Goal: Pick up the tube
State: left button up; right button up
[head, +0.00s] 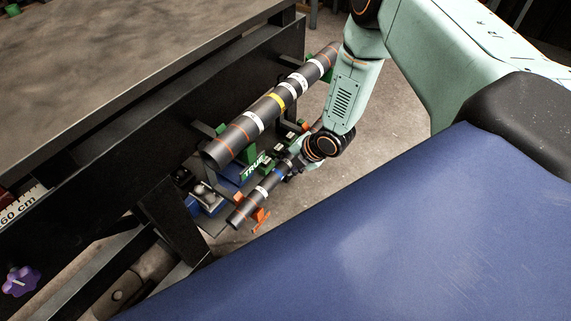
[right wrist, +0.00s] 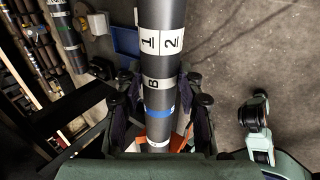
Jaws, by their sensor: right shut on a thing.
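My right gripper (head: 287,169) reaches down beside the bench and is shut on the lower dark tube (head: 245,206), which has white and blue bands. In the right wrist view this tube (right wrist: 160,68) runs between the fingers of the right gripper (right wrist: 160,103), with a "1 2" label, a "B" label and a blue band. An orange support (head: 261,217) is close to the tube's near end; whether they touch is unclear. A second, thicker tube (head: 262,112) with yellow, white and orange bands lies above it on brackets. My left gripper is not in view.
The bench (head: 120,70) with a dark side stands at the left. A purple knob (head: 20,281) is at lower left. Bare concrete floor (head: 385,120) lies to the right.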

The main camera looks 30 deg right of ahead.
aim_at(288, 162)
grip_shut()
jog(key=shift+w, duration=0.15)
jog(key=shift+r, duration=0.1)
jog(key=shift+r, duration=0.1)
notch_tip(288, 162, up, 3)
jog(key=p, duration=0.2)
jog(key=shift+r+p, duration=0.2)
jog(key=shift+p, duration=0.15)
jog(key=s+d+p, duration=0.3)
jog(key=s, duration=0.5)
jog(key=s+d+p, duration=0.4)
jog(key=s, duration=0.4)
jog(key=shift+s+f, duration=0.15)
jog(key=shift+s, duration=0.2)
